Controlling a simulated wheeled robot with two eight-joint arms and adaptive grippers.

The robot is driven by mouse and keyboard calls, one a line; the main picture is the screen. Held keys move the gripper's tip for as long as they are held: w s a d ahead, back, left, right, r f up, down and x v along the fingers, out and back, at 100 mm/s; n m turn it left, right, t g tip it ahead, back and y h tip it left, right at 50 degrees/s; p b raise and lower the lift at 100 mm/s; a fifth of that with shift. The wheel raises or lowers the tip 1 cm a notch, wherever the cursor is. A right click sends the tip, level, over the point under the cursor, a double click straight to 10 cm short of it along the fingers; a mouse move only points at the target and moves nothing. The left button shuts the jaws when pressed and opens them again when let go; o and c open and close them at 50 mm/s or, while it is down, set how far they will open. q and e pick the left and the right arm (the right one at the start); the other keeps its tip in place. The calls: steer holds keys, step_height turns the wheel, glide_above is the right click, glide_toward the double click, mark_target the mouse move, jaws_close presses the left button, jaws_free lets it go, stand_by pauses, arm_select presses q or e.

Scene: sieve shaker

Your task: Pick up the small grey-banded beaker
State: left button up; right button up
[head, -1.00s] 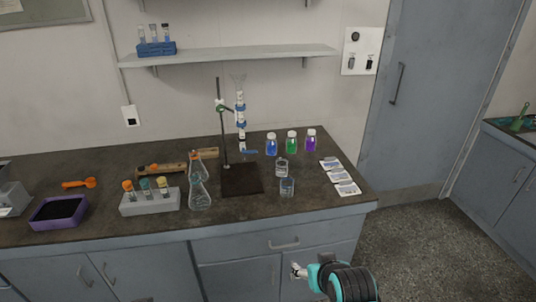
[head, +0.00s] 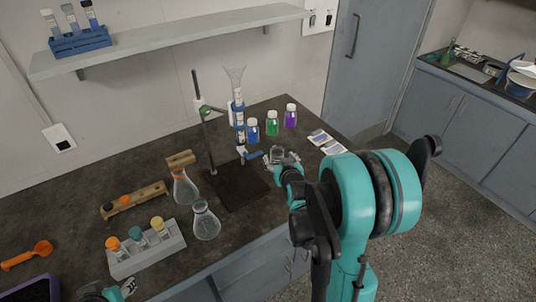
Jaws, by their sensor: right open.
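A small clear beaker (head: 277,152) stands on the dark bench to the right of the burette stand. My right gripper (head: 283,161) is open at this spot and overlaps the beaker in the picture. I cannot tell whether the fingers are around it or touch it. A grey band cannot be made out. A second small beaker seen earlier in front of this one is hidden or merged behind my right gripper and arm. My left gripper (head: 128,286) shows at the bottom left edge, low by the bench front; its jaws are too small to judge.
Blue (head: 253,130), green (head: 272,124) and purple (head: 291,116) bottles stand behind the beaker. The burette (head: 238,115) rises to its left. White cards (head: 320,137) lie to its right. Flasks (head: 206,222) and a tube rack (head: 147,249) stand further left.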

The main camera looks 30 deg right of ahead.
mark_target(276, 148)
steer(key=shift+w+d+f+b, duration=0.3)
steer(key=shift+w+d+f, duration=0.15)
steer(key=shift+w, duration=0.2)
steer(key=b+x, duration=0.2)
steer(key=x, duration=0.3)
steer(key=shift+d+f, duration=0.1)
steer(key=shift+d, duration=0.15)
steer(key=shift+s, duration=0.1)
steer(key=c, duration=1.3)
